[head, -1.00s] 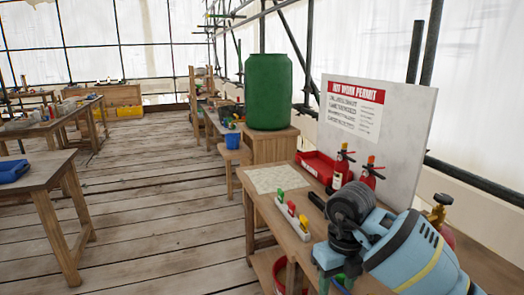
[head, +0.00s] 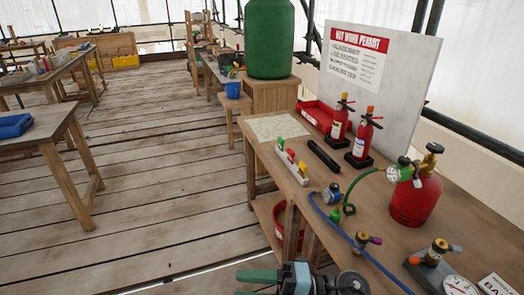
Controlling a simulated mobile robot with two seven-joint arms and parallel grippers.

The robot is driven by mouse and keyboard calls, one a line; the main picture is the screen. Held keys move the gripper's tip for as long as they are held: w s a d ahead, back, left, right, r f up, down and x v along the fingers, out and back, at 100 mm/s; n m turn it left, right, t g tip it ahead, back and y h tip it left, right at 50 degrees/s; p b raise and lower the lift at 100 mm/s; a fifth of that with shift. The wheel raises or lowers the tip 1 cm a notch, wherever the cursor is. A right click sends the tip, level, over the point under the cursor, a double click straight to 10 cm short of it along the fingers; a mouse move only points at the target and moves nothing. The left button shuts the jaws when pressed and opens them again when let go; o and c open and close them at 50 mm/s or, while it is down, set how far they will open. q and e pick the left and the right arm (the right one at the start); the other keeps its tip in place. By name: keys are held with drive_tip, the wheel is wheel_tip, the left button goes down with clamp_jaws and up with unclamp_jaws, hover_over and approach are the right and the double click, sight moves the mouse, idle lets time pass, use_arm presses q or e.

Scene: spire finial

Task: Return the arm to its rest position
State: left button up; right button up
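My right gripper (head: 252,284) is at the bottom edge, in front of the workbench (head: 222,149) front side and low in the picture. Its two teal fingers point left with a gap between them, and nothing shows in the gap. The lower finger is partly cut off by the picture edge. A dark round joint of my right arm (head: 350,283) shows just right of it. My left gripper and arm are not in view.
The bench (head: 330,225) carries a red gas cylinder (head: 416,200), a blue hose (head: 345,238), two red extinguishers (head: 340,122) (head: 362,136), a red tray (head: 316,115) and a coloured-clip rack (head: 291,163). A permit board (head: 400,90) stands behind.

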drive_tip(key=s+d+f+m+t+h, duration=0.1)
drive_tip(key=d+f+m+t+h, duration=0.3)
drive_tip(key=m, duration=0.4)
drive_tip(key=d+f+m+t+h+p, duration=0.1)
drive_tip(key=d+f+m+t+h, duration=0.15)
drive_tip(key=d+m+t, duration=0.4)
drive_tip(key=s+d+f+m+t+h, duration=0.1)
drive_tip(key=d+f+m+t+h, duration=0.25)
drive_tip(key=m+t, duration=0.4)
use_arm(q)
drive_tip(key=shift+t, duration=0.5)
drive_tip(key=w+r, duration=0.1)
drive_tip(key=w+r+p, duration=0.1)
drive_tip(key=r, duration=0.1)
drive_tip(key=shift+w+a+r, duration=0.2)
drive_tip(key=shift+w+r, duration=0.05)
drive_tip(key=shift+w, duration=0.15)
use_arm(e)
drive_tip(key=s+d+f+m+g+h, duration=0.3)
drive_tip(key=s+f, duration=0.4)
drive_tip(key=s, duration=0.3)
drive_tip(key=s+d+f+m+g+h, duration=0.4)
drive_tip(key=s+d+f+m+g, duration=0.1)
drive_tip(key=s+f+m+g, duration=0.1)
drive_tip(key=s+f+m, duration=0.1)
drive_tip(key=s+f, duration=0.1)
drive_tip(key=s, duration=0.1)
drive_tip(key=shift+s+d+f+g, duration=0.2)
drive_tip(key=shift+s+d+g, duration=0.1)
drive_tip(key=shift+s, duration=0.1)
